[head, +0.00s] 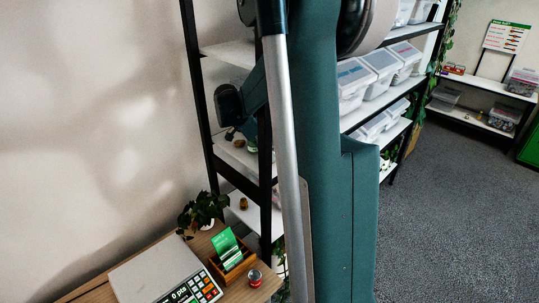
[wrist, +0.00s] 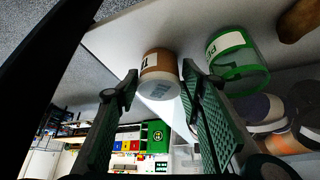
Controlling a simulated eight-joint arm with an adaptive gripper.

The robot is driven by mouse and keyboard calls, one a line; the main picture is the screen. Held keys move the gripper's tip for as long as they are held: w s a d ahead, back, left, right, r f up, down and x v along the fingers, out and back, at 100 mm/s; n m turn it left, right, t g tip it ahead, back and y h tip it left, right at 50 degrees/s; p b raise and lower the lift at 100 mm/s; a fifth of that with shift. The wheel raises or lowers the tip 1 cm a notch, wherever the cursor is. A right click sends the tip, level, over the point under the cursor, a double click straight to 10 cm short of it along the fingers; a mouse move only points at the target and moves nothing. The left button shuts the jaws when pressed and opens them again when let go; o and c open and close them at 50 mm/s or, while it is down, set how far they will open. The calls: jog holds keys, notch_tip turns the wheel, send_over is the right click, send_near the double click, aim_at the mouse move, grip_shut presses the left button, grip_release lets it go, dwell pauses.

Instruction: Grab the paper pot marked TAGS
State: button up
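In the wrist view, a brown paper pot (wrist: 160,66) with a pale end shows just past my fingertips. Part of a dark marking starting with what looks like T shows on its side; the rest is cut off from sight. My gripper (wrist: 159,86) is open, its two green ribbed fingers spread to either side of the pot's near end. I cannot tell whether either finger touches it. The pot rests against a pale shelf board (wrist: 125,38).
A clear green cup (wrist: 236,62) with a white label stands close beside the right finger. More round containers (wrist: 262,112) and a brown lump (wrist: 298,20) are farther right. In the head view, a counter holds a scale (head: 165,272), a card box (head: 232,258) and a plant (head: 203,210).

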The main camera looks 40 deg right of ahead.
jog(key=shift+s+d+f, duration=0.1)
jog(key=shift+d+f, duration=0.15)
jog(key=shift+f, duration=0.2)
jog(key=c, duration=0.7)
jog(key=shift+a+r, duration=0.1)
jog(key=shift+r, duration=0.05)
jog(key=shift+a+r+b, duration=0.1)
jog(key=shift+r+b, duration=0.2)
jog(key=shift+r, duration=0.5)
jog(key=r, duration=0.3)
jog(key=r+b, duration=0.1)
jog(key=r, duration=0.1)
jog(key=shift+w+a+r, duration=0.1)
jog(key=shift+w+a, duration=0.05)
jog(key=shift+w, duration=0.15)
jog(key=w+a, duration=0.4)
jog(key=a, duration=0.1)
jog(key=w+a+b, duration=0.1)
jog(key=w+a, duration=0.3)
jog(key=a, duration=0.1)
jog(key=w+a+b, duration=0.1)
jog(key=w+a, duration=0.2)
jog(key=a, duration=0.2)
jog(key=shift+w, duration=0.4)
